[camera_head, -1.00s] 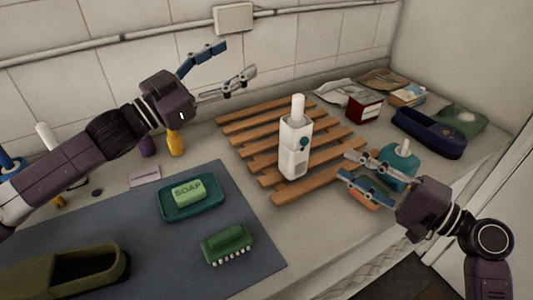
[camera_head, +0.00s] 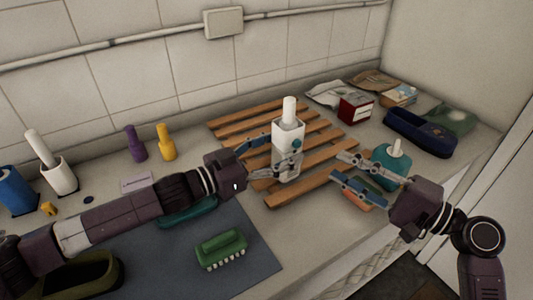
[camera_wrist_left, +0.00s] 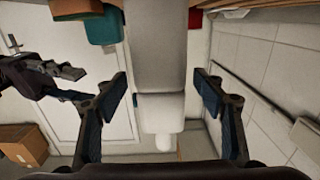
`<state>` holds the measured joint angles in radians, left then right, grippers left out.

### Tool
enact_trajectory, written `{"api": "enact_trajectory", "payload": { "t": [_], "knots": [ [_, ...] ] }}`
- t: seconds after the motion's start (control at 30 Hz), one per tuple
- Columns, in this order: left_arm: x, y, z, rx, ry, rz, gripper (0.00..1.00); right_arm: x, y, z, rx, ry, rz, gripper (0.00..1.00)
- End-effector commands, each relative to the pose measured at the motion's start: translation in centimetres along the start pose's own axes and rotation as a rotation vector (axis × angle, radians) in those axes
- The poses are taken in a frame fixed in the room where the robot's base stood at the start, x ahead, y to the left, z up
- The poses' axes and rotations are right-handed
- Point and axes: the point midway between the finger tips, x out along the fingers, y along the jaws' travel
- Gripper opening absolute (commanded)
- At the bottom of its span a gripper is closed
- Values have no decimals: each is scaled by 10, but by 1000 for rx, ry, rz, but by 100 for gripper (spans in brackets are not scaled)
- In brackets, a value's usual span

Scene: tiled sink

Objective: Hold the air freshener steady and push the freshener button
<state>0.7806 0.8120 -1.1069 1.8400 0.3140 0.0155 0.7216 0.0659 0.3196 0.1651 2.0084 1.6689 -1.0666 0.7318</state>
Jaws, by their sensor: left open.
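The air freshener (camera_head: 288,134) is a white upright bottle with a white stick-like top and a teal round button (camera_head: 297,144) on its side. It stands on the slatted wooden rack. My left gripper (camera_head: 270,154) is open, with one finger on each side of the bottle's lower body. In the left wrist view, the bottle (camera_wrist_left: 160,103) is between the two fingers of the left gripper (camera_wrist_left: 160,90), with a gap visible on both sides. The near finger hides part of the bottle. My right gripper (camera_head: 342,170) is open and empty, to the right of the bottle.
A teal dispenser (camera_head: 388,170) stands just behind the right gripper, with an orange object (camera_head: 360,193) below. A green brush (camera_head: 221,248) lies on the grey mat (camera_head: 165,262). A red-and-white box (camera_head: 355,109) and blue tray (camera_head: 420,134) are at right.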

Motion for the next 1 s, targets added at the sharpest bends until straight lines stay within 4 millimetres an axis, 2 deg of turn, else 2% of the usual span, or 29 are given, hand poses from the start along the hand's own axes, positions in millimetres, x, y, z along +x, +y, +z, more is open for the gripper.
{"api": "enact_trajectory", "payload": {
  "t": [0.2, 0.5, 1.0],
  "knots": [
    [18, -1, 1, -1, -2, -1, 64, 0, 0, 0, 0, 0, 0, 29],
    [20, -1, 0, 0, -2, -1, 64, 0, 0, 0, 0, 0, 0, 29],
    [20, 0, 1, 0, -2, -1, 9, 0, 0, 0, 0, 0, 0, 29]
  ]
}}
